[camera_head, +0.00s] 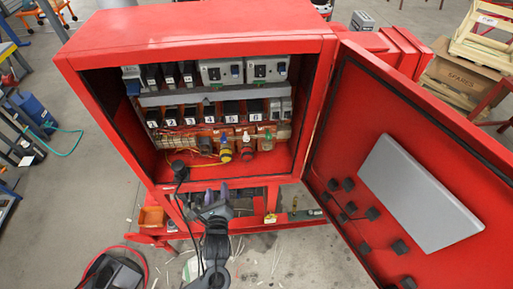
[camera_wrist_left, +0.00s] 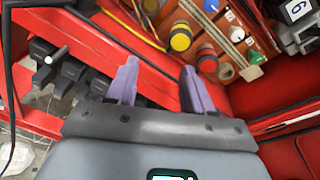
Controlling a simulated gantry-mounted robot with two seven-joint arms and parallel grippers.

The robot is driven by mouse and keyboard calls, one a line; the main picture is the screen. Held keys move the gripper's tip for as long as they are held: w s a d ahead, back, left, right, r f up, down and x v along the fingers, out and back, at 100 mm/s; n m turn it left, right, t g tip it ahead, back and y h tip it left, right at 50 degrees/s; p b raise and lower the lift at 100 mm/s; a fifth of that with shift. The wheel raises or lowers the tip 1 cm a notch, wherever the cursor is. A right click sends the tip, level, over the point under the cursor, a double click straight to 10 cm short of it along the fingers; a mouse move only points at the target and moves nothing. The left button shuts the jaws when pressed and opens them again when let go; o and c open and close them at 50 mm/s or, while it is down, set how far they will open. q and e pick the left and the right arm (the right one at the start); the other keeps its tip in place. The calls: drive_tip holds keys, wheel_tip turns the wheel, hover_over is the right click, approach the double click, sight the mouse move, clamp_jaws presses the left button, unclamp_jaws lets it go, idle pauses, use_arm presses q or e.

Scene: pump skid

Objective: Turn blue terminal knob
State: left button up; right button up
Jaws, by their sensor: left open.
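The small blue knob (camera_wrist_left: 211,5) shows at the top edge of the left wrist view, partly cut off, in a row with a white knob (camera_wrist_left: 236,34) and a green knob (camera_wrist_left: 258,58). A larger yellow knob (camera_wrist_left: 181,40) and a red knob (camera_wrist_left: 206,58) stand in front of that row. In the head view they are small, at the cabinet's lower middle. My left gripper (camera_head: 208,195) is open with purple fingers, empty, in front of and below the cabinet opening, apart from the knobs. The fingers also show in the left wrist view (camera_wrist_left: 160,85). My right gripper is not in view.
The red cabinet (camera_head: 190,40) is open, with its red door (camera_head: 450,130) swung out to the right. Numbered modules (camera_head: 210,110) fill rows above the knobs. A black cable (camera_head: 176,205) hangs beside my left gripper. The red frame's lower rail (camera_head: 290,222) runs below the opening.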

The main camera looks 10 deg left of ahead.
use_arm(q)
drive_tip(key=w+d+r+t, duration=0.1)
drive_tip(key=w+r, duration=0.1)
drive_tip(key=w, duration=0.1)
drive_tip(key=t, duration=0.1)
approach(224, 142)
drive_tip(key=shift+m, duration=0.3)
drive_tip(key=x, duration=1)
drive_tip(key=shift+w+a+r, duration=0.1)
drive_tip(key=shift+w+a, duration=0.05)
drive_tip(key=shift+w, duration=0.15)
clamp_jaws()
